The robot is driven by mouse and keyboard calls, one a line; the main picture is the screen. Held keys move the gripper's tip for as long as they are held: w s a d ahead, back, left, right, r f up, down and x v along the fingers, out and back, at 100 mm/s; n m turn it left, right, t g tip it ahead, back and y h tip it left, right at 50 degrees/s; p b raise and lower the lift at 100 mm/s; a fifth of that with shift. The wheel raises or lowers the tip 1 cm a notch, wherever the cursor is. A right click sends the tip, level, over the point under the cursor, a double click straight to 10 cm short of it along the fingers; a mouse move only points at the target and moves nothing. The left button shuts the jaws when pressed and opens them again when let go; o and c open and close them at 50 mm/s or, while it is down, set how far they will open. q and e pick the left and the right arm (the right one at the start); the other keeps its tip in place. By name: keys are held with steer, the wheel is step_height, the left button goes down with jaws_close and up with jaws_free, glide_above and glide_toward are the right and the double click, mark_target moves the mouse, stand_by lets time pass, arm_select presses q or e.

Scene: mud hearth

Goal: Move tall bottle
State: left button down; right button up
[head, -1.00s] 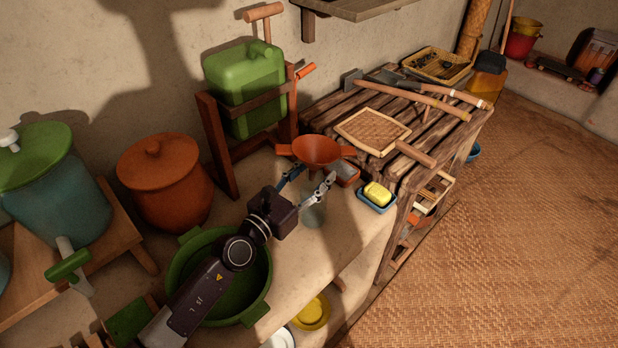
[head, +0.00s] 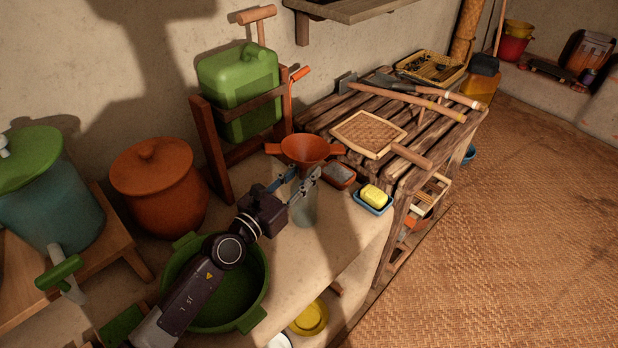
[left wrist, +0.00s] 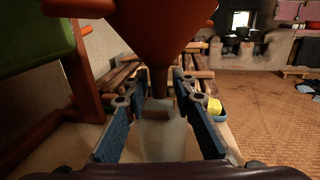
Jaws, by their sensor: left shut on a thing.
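The tall bottle (head: 303,211) is clear and pale grey-green, and it stands upright on the earthen ledge. An orange funnel (head: 305,151) with two side handles sits at its top; in the left wrist view the funnel (left wrist: 165,35) looms above, its narrow spout pointing down at the bottle (left wrist: 165,135). I cannot tell how deep the spout reaches in. My left gripper (head: 295,186) is shut on the bottle's upper part, with one finger on each side; its blue pads show in the left wrist view (left wrist: 160,120). My right gripper is not in view.
A green basin (head: 262,277) lies under my left arm. A clay pot (head: 155,190) and a green jerrycan (head: 238,85) on a wooden stand are behind. A blue soap dish (head: 373,208) with yellow soap is to the right, beside a slatted table (head: 330,113) bearing tools.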

arm_select(q)
steer(key=w+a+b, duration=0.2)
steer(key=w+a, duration=0.1)
steer(key=shift+w+a, duration=0.3)
steer(key=shift+w, duration=0.1)
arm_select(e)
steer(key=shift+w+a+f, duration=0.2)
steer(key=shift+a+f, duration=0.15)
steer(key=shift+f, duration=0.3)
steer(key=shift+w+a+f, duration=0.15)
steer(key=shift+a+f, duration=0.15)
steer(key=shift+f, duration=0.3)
arm_select(q)
steer(key=c, duration=1.5)
jaws_free()
steer(key=v, duration=0.8)
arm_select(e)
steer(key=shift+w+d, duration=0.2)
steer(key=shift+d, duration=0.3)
